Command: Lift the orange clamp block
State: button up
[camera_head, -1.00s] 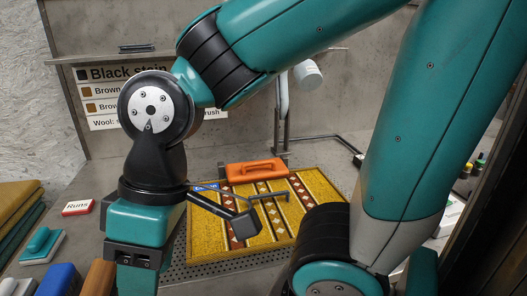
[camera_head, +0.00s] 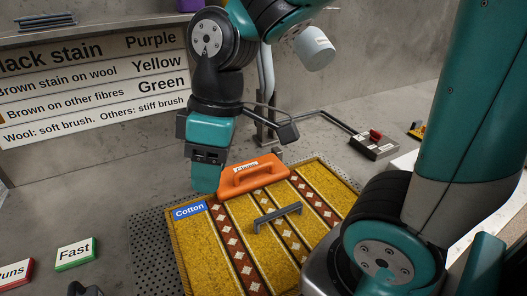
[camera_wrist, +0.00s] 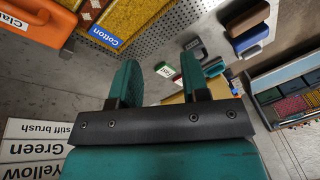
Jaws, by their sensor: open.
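The orange clamp block (camera_head: 247,181), with a raised handle and a "Clamp" label, lies on the far edge of the yellow patterned rug (camera_head: 208,252). It also shows at the top left of the wrist view (camera_wrist: 38,22), cut off by the frame. My gripper (camera_head: 206,180) points down just left of the block in the head view, and its fingertips are partly hidden there. In the wrist view its two teal fingers (camera_wrist: 161,78) stand apart with nothing between them. The block is outside the fingers.
A blue "Cotton" tag (camera_head: 188,211) lies on the rug, and a grey handle (camera_head: 278,217) stands on it. A "Fast" block (camera_head: 76,253) sits at left. A lamp-like white head (camera_head: 315,48) hangs behind. A grey box with a red switch (camera_head: 374,144) is at right.

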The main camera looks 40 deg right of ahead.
jog(key=w+d+n+h+p, duration=0.2)
jog(key=w+d+n, duration=0.1)
jog(key=w+d, duration=0.5)
jog(key=n+g+p, duration=0.1)
jog(key=n+g, duration=0.1)
jog(key=n, duration=0.1)
send_near(249, 170)
jog(key=f, duration=0.3)
jog(key=s+d+f+p, duration=0.1)
jog(key=f, duration=0.4)
jog(key=shift+s+d+f, duration=0.2)
jog(key=shift+s+f, duration=0.1)
grip_shut()
